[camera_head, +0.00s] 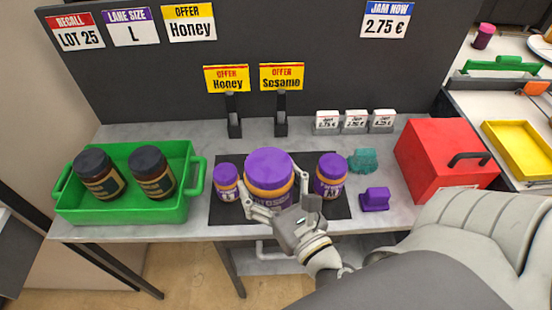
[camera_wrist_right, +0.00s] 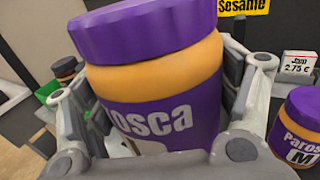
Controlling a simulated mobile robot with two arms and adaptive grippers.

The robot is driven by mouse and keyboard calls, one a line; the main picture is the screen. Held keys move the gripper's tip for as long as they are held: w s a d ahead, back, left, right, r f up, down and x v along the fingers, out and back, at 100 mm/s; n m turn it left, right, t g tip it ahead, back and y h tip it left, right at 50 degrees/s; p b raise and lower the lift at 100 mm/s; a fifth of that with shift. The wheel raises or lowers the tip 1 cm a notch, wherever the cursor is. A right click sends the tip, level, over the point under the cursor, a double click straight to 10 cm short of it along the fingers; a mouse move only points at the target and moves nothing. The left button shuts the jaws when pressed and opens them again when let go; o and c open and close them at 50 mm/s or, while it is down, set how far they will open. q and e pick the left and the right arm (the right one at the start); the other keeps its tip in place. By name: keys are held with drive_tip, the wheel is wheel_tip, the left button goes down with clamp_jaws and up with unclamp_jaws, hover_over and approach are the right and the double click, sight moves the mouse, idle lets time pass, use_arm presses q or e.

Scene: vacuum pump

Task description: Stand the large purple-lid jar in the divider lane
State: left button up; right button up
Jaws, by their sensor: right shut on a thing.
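The large purple-lid jar (camera_head: 269,172), with an orange band and purple label, is over the dark mat (camera_head: 228,211) between two smaller purple-lid jars. My right gripper (camera_head: 273,196) is shut around it, with a finger on each side. In the right wrist view the jar (camera_wrist_right: 155,70) fills the space between the fingers and looks slightly tilted; its base is hidden. I cannot tell whether it touches the mat. My left gripper is out of view.
The smaller left jar (camera_head: 226,181) and right jar (camera_head: 330,176) flank the large one closely. A green crate (camera_head: 124,212) holds two dark-lid jars. Price blocks (camera_head: 354,120), a teal block (camera_head: 362,161), a purple block (camera_head: 375,199) and a red box (camera_head: 448,158) are on the right.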

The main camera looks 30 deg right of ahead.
drive_tip(key=w, duration=0.1)
drive_tip(key=w+d, duration=0.1)
drive_tip(key=w+f+p, duration=0.1)
drive_tip(key=shift+w+d, duration=0.1)
drive_tip(key=shift+d, duration=0.3)
drive_tip(key=w+d+f+b, duration=0.1)
drive_tip(key=w+f, duration=0.2)
drive_tip(key=w+d+f+b, duration=0.1)
drive_tip(key=w+d+f, duration=0.1)
drive_tip(key=w+f, duration=0.1)
drive_tip(key=w+d+f+b, duration=0.1)
drive_tip(key=w+d+f, duration=0.1)
drive_tip(key=f, duration=0.2)
drive_tip(key=shift+w+d+f, duration=0.1)
drive_tip(key=shift+w+f, duration=0.25)
drive_tip(key=shift+w, duration=0.05)
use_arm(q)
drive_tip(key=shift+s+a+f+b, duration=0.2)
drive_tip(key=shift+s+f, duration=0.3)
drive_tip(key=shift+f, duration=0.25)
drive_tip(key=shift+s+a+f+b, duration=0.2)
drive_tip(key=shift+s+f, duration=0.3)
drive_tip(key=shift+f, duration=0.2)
use_arm(e)
drive_tip(key=shift+f, duration=0.45)
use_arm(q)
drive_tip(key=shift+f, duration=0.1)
use_arm(e)
drive_tip(key=shift+f, duration=0.1)
